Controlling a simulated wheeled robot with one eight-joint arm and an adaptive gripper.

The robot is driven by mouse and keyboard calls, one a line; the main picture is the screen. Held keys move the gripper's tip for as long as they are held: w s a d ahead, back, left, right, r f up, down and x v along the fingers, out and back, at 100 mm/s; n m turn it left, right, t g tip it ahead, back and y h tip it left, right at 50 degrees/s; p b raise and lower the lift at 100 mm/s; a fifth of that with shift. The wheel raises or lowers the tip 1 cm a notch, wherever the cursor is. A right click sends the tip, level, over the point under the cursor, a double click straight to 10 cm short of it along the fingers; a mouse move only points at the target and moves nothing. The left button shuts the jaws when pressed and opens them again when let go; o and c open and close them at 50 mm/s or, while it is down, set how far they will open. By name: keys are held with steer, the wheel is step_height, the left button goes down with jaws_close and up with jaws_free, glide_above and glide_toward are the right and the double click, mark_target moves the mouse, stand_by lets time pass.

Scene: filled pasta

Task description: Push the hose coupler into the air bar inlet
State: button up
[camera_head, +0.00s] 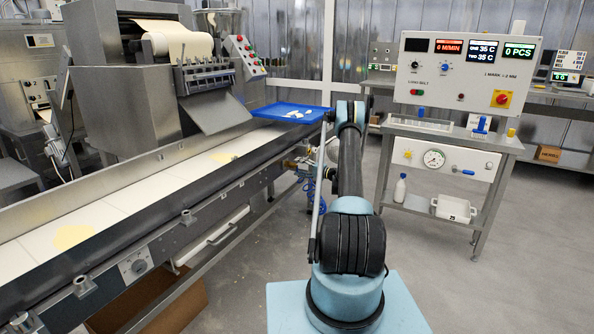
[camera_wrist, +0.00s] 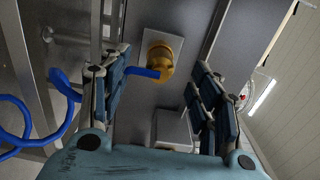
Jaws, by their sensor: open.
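A brass-coloured round fitting (camera_wrist: 160,57) shows between my fingers in the wrist view, against a grey metal face. A short blue hose end (camera_wrist: 145,73) meets it from the left. I cannot tell whether this fitting is the coupler, the inlet, or both joined. My gripper (camera_wrist: 160,64) is open, one finger on each side of the fitting, with visible gaps. The blue hose (camera_wrist: 42,128) loops at the left, partly hidden behind the left finger. In the head view the blue hose (camera_head: 308,186) hangs beside the conveyor; my arm hides most of the gripper.
The conveyor (camera_head: 135,190) with pasta sheet runs along the left. A blue tray (camera_head: 290,113) lies at its far end. A control stand (camera_head: 440,165) with a gauge is at the right. Open floor (camera_head: 430,265) lies between. Metal frame posts (camera_wrist: 40,60) stand left in the wrist view.

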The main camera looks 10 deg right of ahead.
steer(key=shift+v, duration=1.95)
